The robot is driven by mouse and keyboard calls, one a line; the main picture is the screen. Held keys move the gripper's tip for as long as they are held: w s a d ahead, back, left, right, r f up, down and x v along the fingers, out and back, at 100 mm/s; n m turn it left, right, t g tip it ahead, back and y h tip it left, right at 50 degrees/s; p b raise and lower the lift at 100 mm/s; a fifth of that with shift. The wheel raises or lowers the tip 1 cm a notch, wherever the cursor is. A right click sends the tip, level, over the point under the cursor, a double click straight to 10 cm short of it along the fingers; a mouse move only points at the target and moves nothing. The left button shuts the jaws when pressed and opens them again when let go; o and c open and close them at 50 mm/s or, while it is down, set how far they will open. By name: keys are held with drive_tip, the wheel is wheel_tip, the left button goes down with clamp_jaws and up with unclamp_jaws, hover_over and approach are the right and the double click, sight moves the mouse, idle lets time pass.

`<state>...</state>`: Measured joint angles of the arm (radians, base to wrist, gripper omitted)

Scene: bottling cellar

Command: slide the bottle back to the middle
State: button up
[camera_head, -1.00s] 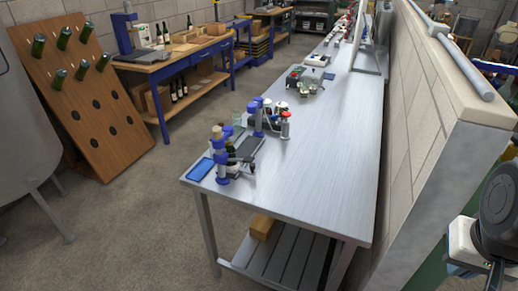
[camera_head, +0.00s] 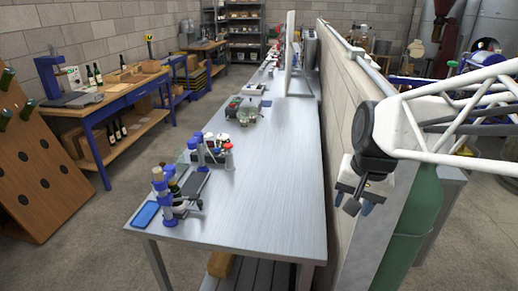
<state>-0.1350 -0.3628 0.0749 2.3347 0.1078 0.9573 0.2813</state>
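A small dark bottle (camera_head: 174,187) appears to stand among the blue-and-white fixtures at the near left end of the steel table (camera_head: 255,200). Its lower part is hidden by the fixture, and I cannot tell whether it is the task's bottle. My gripper (camera_head: 353,204) hangs at the right, in front of the block wall and well apart from the bottle. Its fingertips look spread, with nothing held between them.
A blue tray (camera_head: 145,214) lies at the table's near left corner. A second blue-and-white fixture (camera_head: 203,148) with a red-topped piece stands behind. The table's near right is clear. The block wall (camera_head: 340,115) runs along its right side. A wooden riddling rack (camera_head: 38,170) stands left.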

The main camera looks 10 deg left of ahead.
drive_tip(key=w+a+f+m+g, duration=0.1)
drive_tip(key=w+a, duration=0.7)
drive_tip(key=w, duration=0.1)
drive_tip(key=m+g+y, duration=0.2)
drive_tip(key=m+g, duration=0.2)
drive_tip(key=m, duration=0.2)
approach(200, 201)
drive_tip(key=shift+x, duration=0.8)
drive_tip(key=shift+s+a+f, duration=0.1)
drive_tip(key=shift+s, duration=0.05)
drive_tip(key=shift+x, duration=3.75)
